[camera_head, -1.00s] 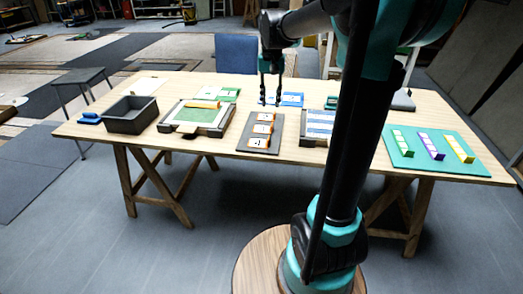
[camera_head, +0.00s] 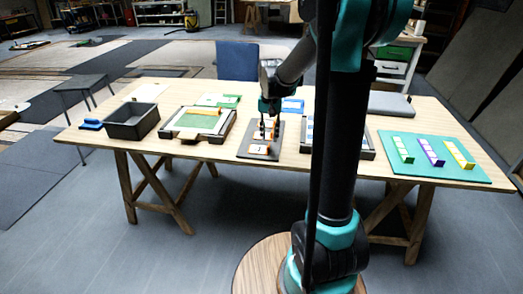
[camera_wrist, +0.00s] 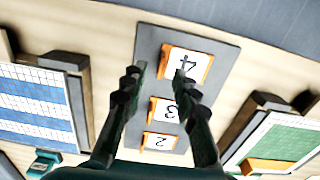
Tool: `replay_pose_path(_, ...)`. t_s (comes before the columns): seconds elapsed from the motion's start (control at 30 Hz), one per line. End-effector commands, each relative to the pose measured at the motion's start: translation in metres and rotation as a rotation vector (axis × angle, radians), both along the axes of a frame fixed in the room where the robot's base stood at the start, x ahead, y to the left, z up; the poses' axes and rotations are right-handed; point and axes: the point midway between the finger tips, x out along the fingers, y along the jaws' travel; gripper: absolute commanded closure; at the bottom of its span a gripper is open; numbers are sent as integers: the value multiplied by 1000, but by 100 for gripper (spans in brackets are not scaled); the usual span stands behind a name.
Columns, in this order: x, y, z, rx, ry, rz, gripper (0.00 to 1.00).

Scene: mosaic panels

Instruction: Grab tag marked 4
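The tag marked 4 (camera_wrist: 188,62) is a white plate with an orange edge, lying on a dark grey board. In the head view it is the tag nearest the board's front edge (camera_head: 259,149). My gripper (camera_head: 267,132) is over the board, pointing down. In the wrist view my gripper (camera_wrist: 160,78) is open and empty. Its right fingertip overlaps the face of tag 4 in the picture, and its left fingertip shows beside the tag over the board. The height gap cannot be told. The tag marked 3 (camera_wrist: 163,110) and the tag marked 2 (camera_wrist: 159,141) lie in line with it.
The grey board (camera_head: 246,151) lies on the wooden table (camera_head: 310,157). A framed green panel (camera_head: 199,122) is to its left, a framed blue-striped panel to its right (camera_wrist: 32,105). A dark bin (camera_head: 132,122) and a green mat (camera_head: 435,174) stand farther out.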

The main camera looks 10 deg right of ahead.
Motion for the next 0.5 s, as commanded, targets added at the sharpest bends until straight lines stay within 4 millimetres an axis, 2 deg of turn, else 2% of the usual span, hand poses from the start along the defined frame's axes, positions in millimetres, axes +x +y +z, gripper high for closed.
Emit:
replay_pose_path(0.3,5,1,-42,0,0,0,71)
replay_pose_path(0.5,4,1,-47,0,0,0,71)
